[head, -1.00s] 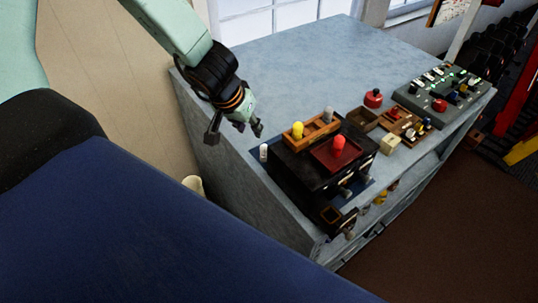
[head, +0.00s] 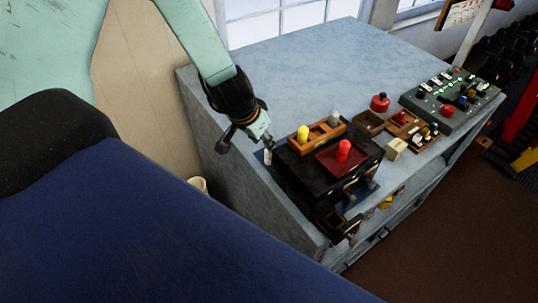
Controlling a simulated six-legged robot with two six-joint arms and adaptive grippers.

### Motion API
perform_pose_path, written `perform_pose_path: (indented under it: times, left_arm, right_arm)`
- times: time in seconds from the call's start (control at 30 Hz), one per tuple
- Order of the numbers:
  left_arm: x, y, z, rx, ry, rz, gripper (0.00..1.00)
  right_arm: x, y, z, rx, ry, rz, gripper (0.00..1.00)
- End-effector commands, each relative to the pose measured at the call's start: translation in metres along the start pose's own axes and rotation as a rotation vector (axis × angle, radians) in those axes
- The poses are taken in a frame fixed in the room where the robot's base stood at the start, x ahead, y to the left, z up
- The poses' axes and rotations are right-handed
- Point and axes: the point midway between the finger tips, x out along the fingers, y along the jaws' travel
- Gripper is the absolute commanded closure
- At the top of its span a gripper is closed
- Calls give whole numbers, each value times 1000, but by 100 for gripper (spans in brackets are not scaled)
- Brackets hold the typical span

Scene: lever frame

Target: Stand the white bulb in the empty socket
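The white bulb (head: 267,157) stands upright at the left end of the black box, on the grey-blue bench; it is small and partly covered. My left gripper (head: 247,146) is above and beside it, pointing down, its fingers apart. One fingertip is close to the bulb's top in the picture; I cannot tell whether they touch. A wooden rack (head: 318,138) on the black box holds a yellow bulb (head: 303,133) and a grey bulb (head: 334,117). Between them a place looks empty, but its socket is too small to make out. My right gripper is not in view.
A red tray with a red bulb (head: 343,150) sits on the black box (head: 310,175), which has levers in front. An open brown box (head: 369,123), a red knob (head: 380,102), a cream block (head: 396,147) and a control panel (head: 450,102) lie to the right. The back of the bench is clear.

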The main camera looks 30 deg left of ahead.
Motion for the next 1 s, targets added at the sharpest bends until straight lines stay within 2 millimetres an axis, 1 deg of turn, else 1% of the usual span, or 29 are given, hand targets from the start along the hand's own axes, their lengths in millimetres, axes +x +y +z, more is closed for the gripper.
perform_pose_path:
  times: [0.13, 0.37, 0.7, 0.83, 1.0]
  left_arm:
    - [10, 0, 1, 3, -2, 0, 66]
    - [18, 1, 1, 1, -1, 1, 66]
    - [58, 2, 3, 2, -1, 0, 66]
    - [66, 2, 3, 1, -1, 1, 66]
    - [68, 2, 2, 0, -1, 1, 66]
  right_arm:
    - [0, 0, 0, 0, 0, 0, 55]
    - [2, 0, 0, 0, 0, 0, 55]
    - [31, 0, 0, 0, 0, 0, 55]
    - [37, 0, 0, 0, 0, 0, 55]
    - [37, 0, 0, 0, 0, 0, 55]
